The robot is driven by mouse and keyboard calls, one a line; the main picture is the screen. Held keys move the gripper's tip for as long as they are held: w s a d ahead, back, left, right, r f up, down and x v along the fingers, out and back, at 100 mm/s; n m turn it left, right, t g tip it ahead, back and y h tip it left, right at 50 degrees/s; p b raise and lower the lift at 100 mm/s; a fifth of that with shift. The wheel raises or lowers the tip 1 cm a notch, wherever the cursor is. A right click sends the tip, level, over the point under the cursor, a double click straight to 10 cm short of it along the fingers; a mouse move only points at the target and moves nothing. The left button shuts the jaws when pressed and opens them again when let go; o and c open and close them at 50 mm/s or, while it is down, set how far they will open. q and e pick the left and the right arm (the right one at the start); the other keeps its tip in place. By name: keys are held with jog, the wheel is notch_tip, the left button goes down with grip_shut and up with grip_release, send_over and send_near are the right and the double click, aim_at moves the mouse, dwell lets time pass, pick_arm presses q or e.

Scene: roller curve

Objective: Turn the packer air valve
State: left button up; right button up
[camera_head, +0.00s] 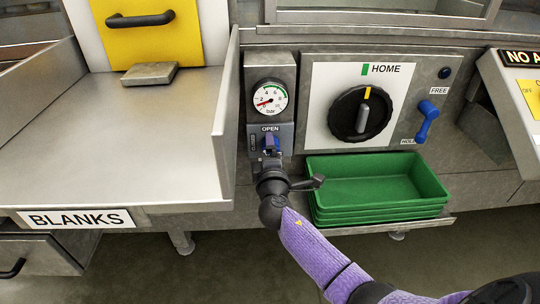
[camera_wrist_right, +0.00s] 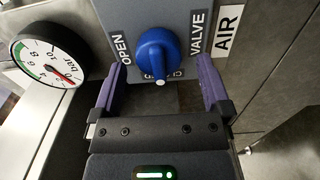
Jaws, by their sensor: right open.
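The blue air valve knob (camera_wrist_right: 157,55) sits on a grey panel marked OPEN and VALVE, with an AIR plate beside it. Its ridge points down toward my gripper in the wrist view, over a partly hidden label. My right gripper (camera_wrist_right: 162,78) is open, with one purple finger on each side of the knob and visible gaps to both. In the head view the right gripper (camera_head: 271,158) covers part of the knob (camera_head: 270,144). The pressure gauge (camera_head: 267,98) is above the knob, its red needle near the low end. My left gripper is not in view.
Right of the valve is a panel with a large black dial (camera_head: 361,114) and a blue lever (camera_head: 427,121). Green stacked trays (camera_head: 378,190) stand below it, close to my right wrist. The metal BLANKS tray (camera_head: 120,150) and its raised side wall are at left.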

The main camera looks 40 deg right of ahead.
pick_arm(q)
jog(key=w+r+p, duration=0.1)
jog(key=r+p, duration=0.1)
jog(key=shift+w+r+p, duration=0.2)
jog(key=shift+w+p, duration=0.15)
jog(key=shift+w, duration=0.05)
pick_arm(e)
jog(key=v, duration=0.9)
jog(key=shift+s, duration=0.4)
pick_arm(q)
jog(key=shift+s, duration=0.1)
pick_arm(e)
jog(key=shift+a, duration=0.15)
